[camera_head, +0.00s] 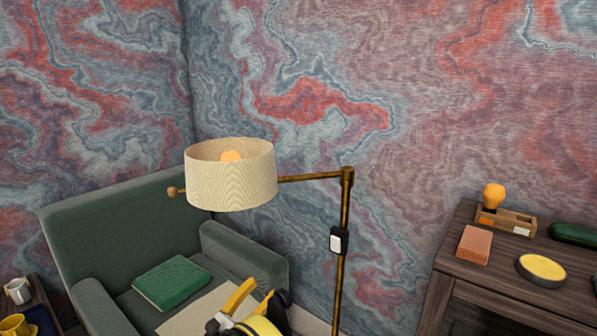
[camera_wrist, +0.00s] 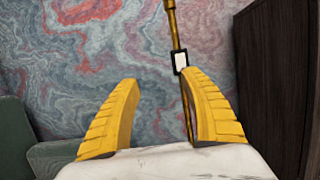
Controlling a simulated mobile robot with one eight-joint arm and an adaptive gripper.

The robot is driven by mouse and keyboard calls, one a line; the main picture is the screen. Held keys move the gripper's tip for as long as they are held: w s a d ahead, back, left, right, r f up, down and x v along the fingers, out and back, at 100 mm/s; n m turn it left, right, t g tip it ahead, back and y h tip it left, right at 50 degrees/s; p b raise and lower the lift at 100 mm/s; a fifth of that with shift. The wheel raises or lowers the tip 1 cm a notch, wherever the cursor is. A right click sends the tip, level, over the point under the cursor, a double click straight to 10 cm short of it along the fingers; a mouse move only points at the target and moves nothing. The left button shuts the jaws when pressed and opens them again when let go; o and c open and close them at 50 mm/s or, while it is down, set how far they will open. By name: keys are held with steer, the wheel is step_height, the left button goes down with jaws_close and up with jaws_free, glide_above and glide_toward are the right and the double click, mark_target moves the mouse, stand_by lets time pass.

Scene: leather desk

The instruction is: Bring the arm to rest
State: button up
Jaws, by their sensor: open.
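My gripper (camera_wrist: 163,100) shows in the wrist view with its two yellow ridged fingers spread wide apart. Nothing is between the fingers; behind them are the marbled wall and the lamp's brass pole. In the head view, my gripper (camera_head: 251,297) is at the bottom edge, in front of the green armchair (camera_head: 150,230) as seen from this camera.
A brass floor lamp (camera_head: 345,215) with a cream shade (camera_head: 230,185) stands near my gripper. A dark wooden desk (camera_head: 455,265) at right holds a pink block (camera_head: 474,245), a yellow round dish (camera_head: 541,268) and a wooden box (camera_head: 507,222). A green book (camera_head: 172,282) lies on the armchair.

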steer(key=w+d+r+m+g+y, duration=0.2)
steer(key=w+d+r+m+g, duration=0.2)
steer(key=d+r, duration=0.5)
steer(key=s+d+r+m+g+y, duration=0.1)
steer(key=s+d+m+g, duration=0.15)
steer(key=d, duration=0.45)
steer(key=s+d+r+m+g+y, duration=0.1)
steer(key=s+d+r+m, duration=0.1)
steer(key=d+m, duration=0.35)
steer(key=s+d+m+g+y, duration=0.1)
steer(key=s+d+m+y, duration=0.3)
steer(key=s, duration=0.6)
steer(key=s+d+m+g+y, duration=0.2)
steer(key=s+d+m, duration=0.4)
steer(key=s, duration=0.3)
steer(key=s+a+f+m+y, duration=0.1)
steer(key=s+a+m+y, duration=0.1)
steer(key=s+m, duration=0.4)
steer(key=s+t+y, duration=0.1)
steer(key=s, duration=0.3)
steer(key=shift+f, duration=0.25)
